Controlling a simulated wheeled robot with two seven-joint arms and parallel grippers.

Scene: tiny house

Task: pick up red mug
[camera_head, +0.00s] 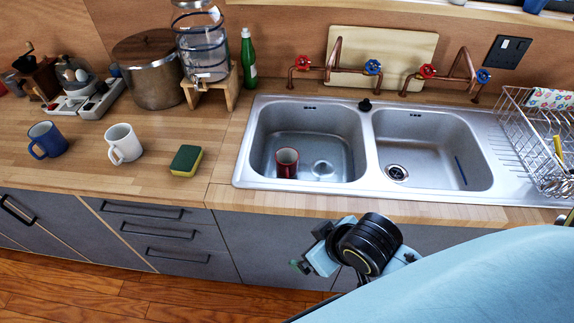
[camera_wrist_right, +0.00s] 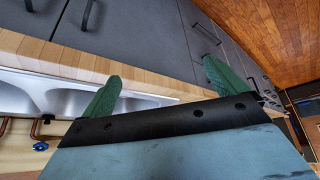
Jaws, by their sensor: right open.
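The red mug (camera_head: 287,163) stands in the left basin of the steel sink (camera_head: 241,172), near its front left side, with its opening up. My right arm comes in from the lower right in the head view. Its gripper (camera_head: 301,265) is in front of the counter, low by the cabinet fronts and apart from the mug. In the right wrist view the two green fingers of this gripper (camera_wrist_right: 160,88) are wide apart with nothing between them. The mug does not show in the wrist view. My left gripper is in neither view.
A blue mug (camera_head: 47,141), a white mug (camera_head: 123,144) and a sponge (camera_head: 186,160) are on the counter left of the sink. Copper taps (camera_head: 337,60) and a green bottle (camera_head: 248,58) stand behind the basins. A wire dish rack (camera_head: 535,150) is at the right.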

